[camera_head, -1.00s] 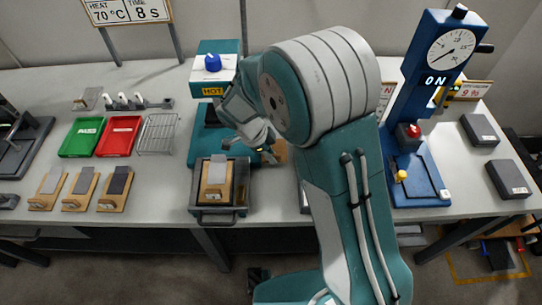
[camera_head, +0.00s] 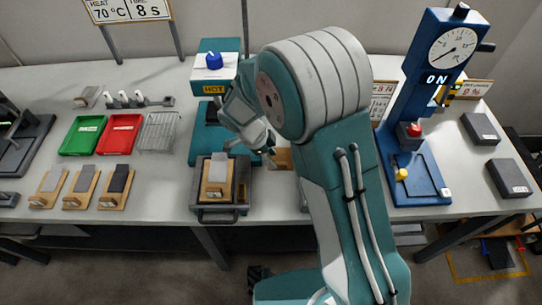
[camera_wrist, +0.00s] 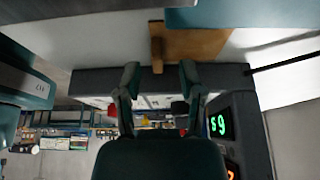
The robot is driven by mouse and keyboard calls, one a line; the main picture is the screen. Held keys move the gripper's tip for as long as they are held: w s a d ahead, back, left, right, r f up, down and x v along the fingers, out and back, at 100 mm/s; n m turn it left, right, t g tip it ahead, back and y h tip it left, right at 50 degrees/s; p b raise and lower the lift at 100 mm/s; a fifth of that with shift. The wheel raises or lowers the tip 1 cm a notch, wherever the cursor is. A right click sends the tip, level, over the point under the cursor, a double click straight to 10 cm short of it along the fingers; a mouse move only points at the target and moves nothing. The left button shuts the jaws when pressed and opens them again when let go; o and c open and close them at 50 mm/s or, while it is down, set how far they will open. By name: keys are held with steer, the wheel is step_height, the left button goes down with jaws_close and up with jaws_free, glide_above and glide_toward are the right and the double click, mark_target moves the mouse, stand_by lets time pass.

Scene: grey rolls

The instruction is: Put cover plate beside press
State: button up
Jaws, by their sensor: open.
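A brown wooden plate with a small handle, which looks like the cover plate (camera_head: 284,158), lies on the table just right of the teal hot press (camera_head: 203,150). My arm partly hides it in the head view. In the wrist view the wooden plate (camera_wrist: 200,44) is at the top, with its handle (camera_wrist: 157,48) pointing toward the gap between my fingers. My gripper (camera_wrist: 159,78) is open and empty. The fingertips are close to the handle and appear apart from it. In the head view my gripper (camera_head: 268,148) is beside the press, partly hidden by my own wrist.
A tray with a wooden-backed sample (camera_head: 217,180) sits at the press front. A blue gauge stand (camera_head: 420,150) is to the right. Green (camera_head: 83,136) and red (camera_head: 120,134) trays, a wire rack (camera_head: 158,132) and wooden sample boards (camera_head: 82,188) are left. Bare table lies between boards and press.

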steer(key=shift+r, duration=0.1)
steer(key=shift+r, duration=0.35)
steer(key=v, duration=1.2)
steer(key=s+d+r+n+t+y, duration=0.2)
steer(key=s+d+r+n+y, duration=0.1)
steer(key=s+d+r+n, duration=0.65)
steer(key=s+d+r+n+t+y, duration=0.1)
steer(key=s+d+r+n+t, duration=0.2)
steer(key=s+d+n, duration=0.5)
steer(key=shift+s+r+n+t+y, duration=0.25)
steer(key=shift+s+n+t+y, duration=0.2)
steer(key=shift+s, duration=0.5)
